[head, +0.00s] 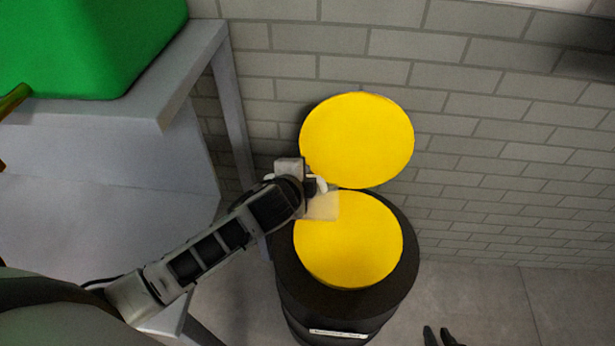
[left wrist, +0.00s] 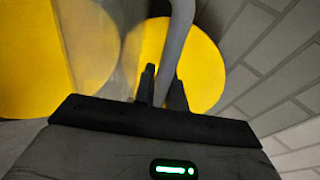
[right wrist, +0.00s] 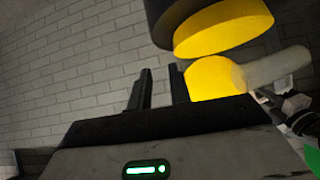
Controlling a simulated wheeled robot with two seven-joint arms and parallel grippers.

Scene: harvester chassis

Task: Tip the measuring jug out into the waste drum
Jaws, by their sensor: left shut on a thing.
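The waste drum (head: 290,300) is black and stands on the floor; its round top shows a yellow face (head: 350,245). A yellow disc-shaped lid (head: 357,138) stands raised behind it by the wall. My left gripper (head: 314,186) is shut on the pale handle (left wrist: 180,50) of the translucent measuring jug (head: 322,206). The jug is over the drum's back left rim and looks tipped onto its side in the right wrist view (right wrist: 280,68). Whether anything is in it I cannot tell. My right gripper (right wrist: 162,92) is open and empty, in front of the drum.
A grey table or bench (head: 140,110) with a green container (head: 90,40) stands at the left, close to my left arm. A brick wall (head: 500,130) runs behind the drum.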

